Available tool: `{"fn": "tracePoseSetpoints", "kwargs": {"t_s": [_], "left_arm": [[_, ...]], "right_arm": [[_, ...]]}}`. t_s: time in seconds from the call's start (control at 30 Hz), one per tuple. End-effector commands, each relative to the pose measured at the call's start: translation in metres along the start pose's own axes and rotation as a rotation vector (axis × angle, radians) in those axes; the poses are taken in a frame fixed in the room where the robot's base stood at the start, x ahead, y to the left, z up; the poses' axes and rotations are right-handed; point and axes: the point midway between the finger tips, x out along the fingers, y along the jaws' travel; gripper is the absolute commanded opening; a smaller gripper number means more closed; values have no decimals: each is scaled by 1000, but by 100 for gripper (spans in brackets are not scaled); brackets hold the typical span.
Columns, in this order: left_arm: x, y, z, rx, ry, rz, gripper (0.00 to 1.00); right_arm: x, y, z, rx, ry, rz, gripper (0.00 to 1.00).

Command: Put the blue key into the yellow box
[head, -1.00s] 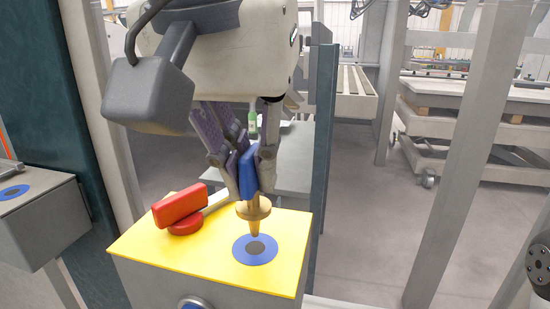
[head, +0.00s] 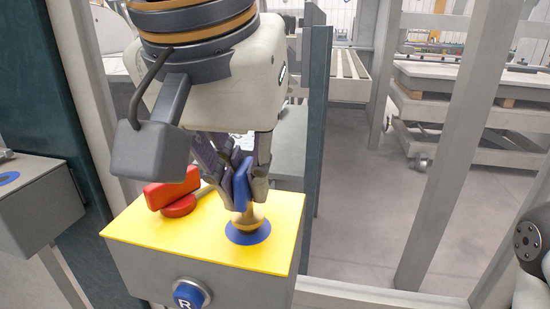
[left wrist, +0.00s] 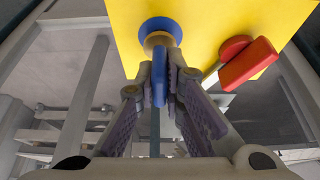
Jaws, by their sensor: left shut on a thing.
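The yellow box (head: 135,232) has a flat yellow top over a grey body, with a blue ring (head: 262,236) around its key hole. My left gripper (head: 243,196) is shut on the blue handle of the blue key (head: 241,187). The key is upright, and its brass collar sits low over the ring; its tip is hidden, apparently inside the hole. The left wrist view shows the blue key (left wrist: 158,88) between the fingertips, with the collar over the ring. My right gripper is not in view.
A red key-like handle (head: 173,190) is on the yellow top, left of the blue key. A blue button marked R (head: 188,295) is on the box's front. Another grey box (head: 35,205) stands at the left. Grey posts (head: 445,150) rise at the right.

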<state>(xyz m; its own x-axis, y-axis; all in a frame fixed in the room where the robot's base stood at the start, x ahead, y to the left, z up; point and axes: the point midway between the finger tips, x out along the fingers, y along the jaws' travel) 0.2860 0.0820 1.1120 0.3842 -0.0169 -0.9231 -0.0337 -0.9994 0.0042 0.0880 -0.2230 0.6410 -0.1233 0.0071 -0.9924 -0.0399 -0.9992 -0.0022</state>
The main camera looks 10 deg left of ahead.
Motion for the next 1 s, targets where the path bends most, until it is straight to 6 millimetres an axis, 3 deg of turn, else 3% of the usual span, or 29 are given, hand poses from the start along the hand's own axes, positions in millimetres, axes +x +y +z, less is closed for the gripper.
{"fn": "tracePoseSetpoints", "kwargs": {"t_s": [0.6,0.63,0.7,1.0], "left_arm": [[10,0,4,0,0,1,0],[10,0,4,0,0,1,16],[10,0,4,0,0,1,32],[9,0,4,-1,0,1,33]], "right_arm": [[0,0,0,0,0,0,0],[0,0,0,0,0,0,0],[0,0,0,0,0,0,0],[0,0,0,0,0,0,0]]}}
